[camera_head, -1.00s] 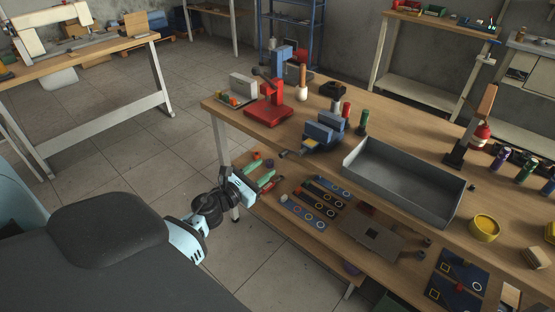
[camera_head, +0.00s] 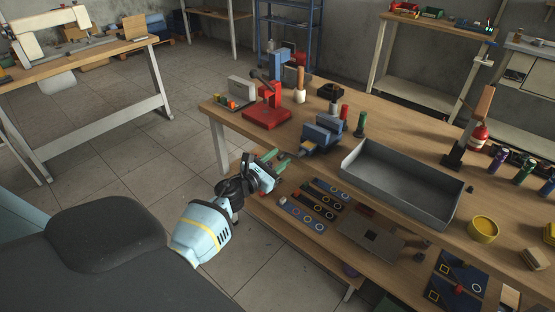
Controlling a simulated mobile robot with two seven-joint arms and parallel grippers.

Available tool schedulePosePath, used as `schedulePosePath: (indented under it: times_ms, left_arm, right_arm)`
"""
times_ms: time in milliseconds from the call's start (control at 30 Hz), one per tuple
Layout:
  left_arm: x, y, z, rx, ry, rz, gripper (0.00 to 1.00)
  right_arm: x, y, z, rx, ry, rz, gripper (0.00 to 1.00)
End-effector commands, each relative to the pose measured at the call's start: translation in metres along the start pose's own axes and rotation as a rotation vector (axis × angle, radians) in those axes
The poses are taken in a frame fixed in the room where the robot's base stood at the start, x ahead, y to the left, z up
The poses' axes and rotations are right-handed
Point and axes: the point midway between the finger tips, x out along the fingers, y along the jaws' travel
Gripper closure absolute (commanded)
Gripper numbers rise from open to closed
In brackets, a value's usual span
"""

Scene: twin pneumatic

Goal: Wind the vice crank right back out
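The blue vice (camera_head: 322,134) stands on the workbench near its front edge, left of the grey tray. Its crank (camera_head: 298,153) is small at the vice's front left side, and its exact angle is hard to tell. My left gripper (camera_head: 277,158) has two green fingers that stand apart with a gap between them. It is just left of the crank, at the bench's front edge, pointing toward the vice. I see nothing between the fingers, and they appear apart from the crank. My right gripper is not in view.
A red arbor press (camera_head: 267,115) stands behind and left of the vice. The grey tray (camera_head: 400,182) is to its right. Green (camera_head: 360,125) and red bottles stand behind it. A lower shelf (camera_head: 270,212) holds several dark strips with rings. Floor is clear left of the bench.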

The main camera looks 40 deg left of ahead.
Motion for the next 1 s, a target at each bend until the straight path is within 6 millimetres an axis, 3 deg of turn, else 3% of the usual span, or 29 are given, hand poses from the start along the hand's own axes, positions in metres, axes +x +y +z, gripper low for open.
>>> schedulePosePath:
  times_ms: [300, 600, 1000]
  left_arm:
    - [0.0017, 0.0000, 0.0002, 0.000, 0.000, 0.000, 0.64]
    - [0.0016, 0.0000, 0.0001, 0.000, 0.000, 0.000, 1.00]
    - [0.0013, -0.0018, -0.0038, -0.062, 0.001, -0.002, 1.00]
  right_arm:
    - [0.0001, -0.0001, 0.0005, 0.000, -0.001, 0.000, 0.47]
    - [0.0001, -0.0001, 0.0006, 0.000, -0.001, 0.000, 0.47]
    - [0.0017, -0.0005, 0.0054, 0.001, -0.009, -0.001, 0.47]
